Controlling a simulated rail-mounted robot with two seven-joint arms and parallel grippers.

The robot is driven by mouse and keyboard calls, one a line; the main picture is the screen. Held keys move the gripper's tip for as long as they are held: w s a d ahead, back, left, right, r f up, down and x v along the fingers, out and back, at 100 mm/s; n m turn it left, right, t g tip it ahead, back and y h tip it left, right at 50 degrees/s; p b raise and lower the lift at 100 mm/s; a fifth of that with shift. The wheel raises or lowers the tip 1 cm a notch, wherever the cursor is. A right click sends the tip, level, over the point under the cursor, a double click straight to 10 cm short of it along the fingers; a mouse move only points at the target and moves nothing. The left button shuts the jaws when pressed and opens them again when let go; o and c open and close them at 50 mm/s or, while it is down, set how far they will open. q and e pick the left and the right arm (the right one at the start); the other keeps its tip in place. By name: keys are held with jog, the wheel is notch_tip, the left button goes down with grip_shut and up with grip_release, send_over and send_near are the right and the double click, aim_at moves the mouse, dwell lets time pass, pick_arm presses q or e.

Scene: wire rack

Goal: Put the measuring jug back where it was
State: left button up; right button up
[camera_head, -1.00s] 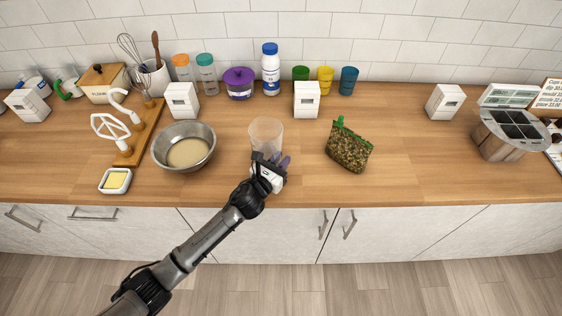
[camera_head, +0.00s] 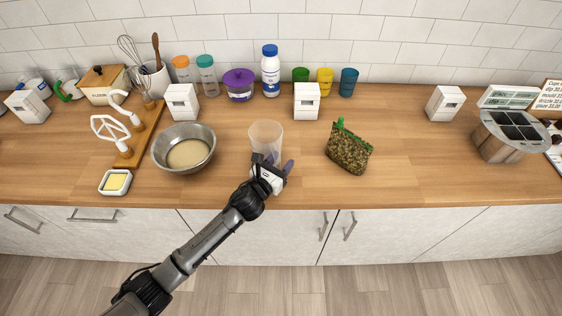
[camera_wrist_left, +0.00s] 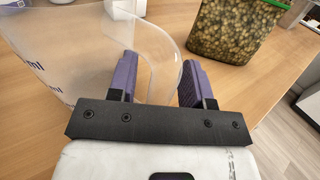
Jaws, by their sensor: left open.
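The clear, see-through measuring jug (camera_head: 266,134) stands upright on the wooden counter, right of the metal bowl. It fills the upper left of the left wrist view (camera_wrist_left: 60,50), with its clear handle towards me. My left gripper (camera_head: 273,164) is at the jug's near side, low over the counter. Its two purple fingers (camera_wrist_left: 160,63) are open, one on each side of the handle, with gaps showing. The gripper hides the jug's lower near side in the head view. My right gripper is not in view.
A metal bowl (camera_head: 203,137) of pale batter stands left of the jug, and a green-topped patterned bag (camera_head: 348,151) right of it. White boxes, including one (camera_head: 306,101) behind the jug, and several bottles and cups line the back.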

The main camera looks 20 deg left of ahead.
pick_arm(q)
jog(key=v, duration=1.2)
jog(key=shift+p, duration=0.4)
jog(key=s+f+m+g+y, duration=0.1)
jog(key=s+f+m+g, duration=0.2)
jog(key=s+m, duration=0.7)
jog(key=s+f+m+g+y, duration=0.1)
jog(key=s+f+m+g, duration=0.2)
jog(key=s+m+g, duration=0.3)
jog(key=s+f+m+g+y, duration=0.1)
jog(key=s+f+m+g, duration=0.2)
jog(key=s+m, duration=1.1)
jog(key=m+g, duration=0.2)
jog(key=m, duration=0.3)
jog(key=shift+a+f+y, duration=0.2)
jog(key=shift+f+y, duration=0.1)
jog(key=shift+f, duration=0.05)
jog(key=shift+s, duration=0.1)
notch_tip(320, 180, up, 30)
jog(key=p, duration=2.9)
jog(key=shift+p, duration=0.3)
